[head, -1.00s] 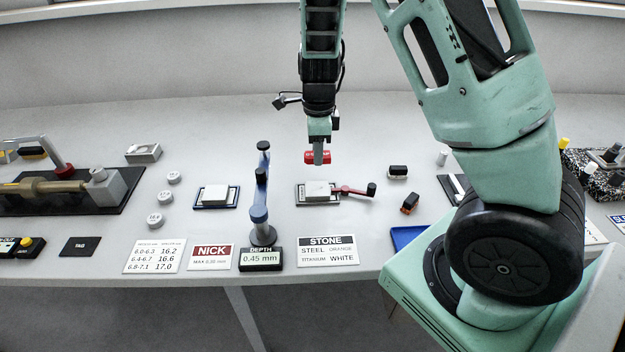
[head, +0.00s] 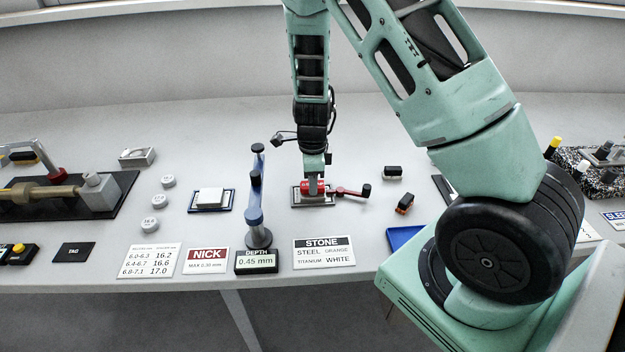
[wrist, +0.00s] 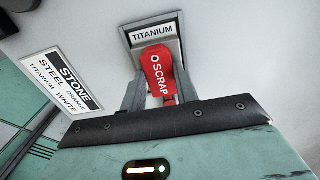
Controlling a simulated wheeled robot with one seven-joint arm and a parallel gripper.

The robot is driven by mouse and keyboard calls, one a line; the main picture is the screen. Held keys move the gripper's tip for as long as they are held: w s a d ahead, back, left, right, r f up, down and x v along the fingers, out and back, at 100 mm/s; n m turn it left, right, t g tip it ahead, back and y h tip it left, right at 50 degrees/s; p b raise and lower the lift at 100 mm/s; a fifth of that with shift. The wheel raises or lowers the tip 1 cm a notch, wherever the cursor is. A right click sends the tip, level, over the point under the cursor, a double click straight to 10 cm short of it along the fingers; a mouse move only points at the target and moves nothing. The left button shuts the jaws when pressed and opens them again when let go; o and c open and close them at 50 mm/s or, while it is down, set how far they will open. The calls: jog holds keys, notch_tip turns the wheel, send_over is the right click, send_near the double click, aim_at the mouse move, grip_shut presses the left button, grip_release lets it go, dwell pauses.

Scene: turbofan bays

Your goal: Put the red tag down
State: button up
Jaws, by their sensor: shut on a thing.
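The red tag (wrist: 160,72), lettered SCRAP, is between the fingers of my gripper (wrist: 158,70) in the wrist view, which is shut on it. In the head view my gripper (head: 314,187) points down, with the red tag (head: 307,187) showing beside the fingers. The tag is over the small tray (head: 314,205) labelled TITANIUM, which also shows in the wrist view (wrist: 151,33). The tag and fingers largely hide the pale block on that tray. I cannot tell whether the tag touches it. A black pad lettered TAG (head: 73,252) lies at the front left.
The STONE card (head: 323,252) lies in front.

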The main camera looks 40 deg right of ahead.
jog(key=o, duration=1)
jog(key=shift+f, duration=0.1)
jog(key=shift+c, duration=0.2)
notch_tip(320, 180, up, 12)
jog(key=s+a+r+n+y, duration=0.1)
jog(key=s+a+r+n, duration=0.2)
jog(key=s+a+n, duration=0.5)
jog(key=s+a+r+n+y, duration=0.1)
jog(key=s+a+r+n, duration=0.2)
jog(key=a+n, duration=0.7)
jog(key=s+a+r+n, duration=0.1)
jog(key=s+a+n, duration=0.2)
jog(key=s+n, duration=0.3)
jog(key=s+a+r+n+h, duration=0.1)
jog(key=s+a+r+n, duration=0.1)
jog(key=s+n, duration=0.5)
jog(key=shift+s+a+r+n+p, duration=0.2)
jog(key=shift+a+n+p, duration=0.15)
jog(key=shift+a+n, duration=0.45)
